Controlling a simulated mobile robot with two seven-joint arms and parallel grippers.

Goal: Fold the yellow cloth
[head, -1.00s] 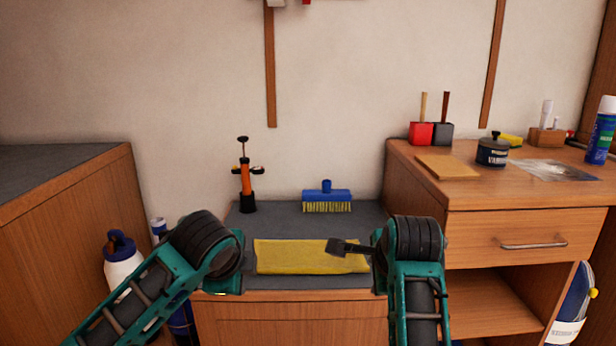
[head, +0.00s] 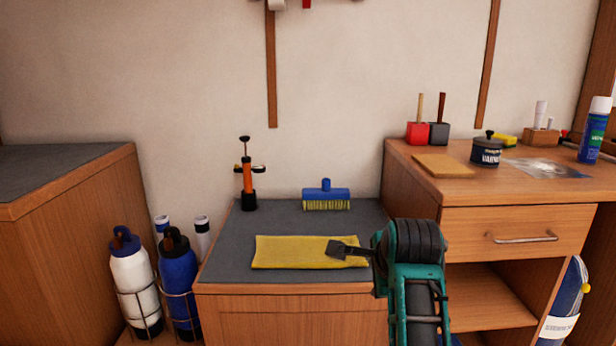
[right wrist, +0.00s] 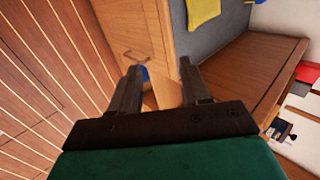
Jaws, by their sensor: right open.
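The yellow cloth (head: 295,252) lies flat as a long narrow strip near the front edge of the low grey-topped cabinet (head: 270,226). My right gripper (head: 350,250) shows over the cloth's right end in the head view and hides a little of it. In the right wrist view the right gripper (right wrist: 158,82) has its two fingers apart with nothing held between them. A piece of the cloth (right wrist: 203,12) shows at the top of that view, beyond the fingertips. My left gripper is in neither current view.
A blue brush (head: 326,195) and an orange pump (head: 246,180) stand behind the cloth. White (head: 130,275) and blue (head: 177,275) bottles stand in wire holders at left. A taller wooden bench (head: 510,192) rises at right. The grey top left of the cloth is clear.

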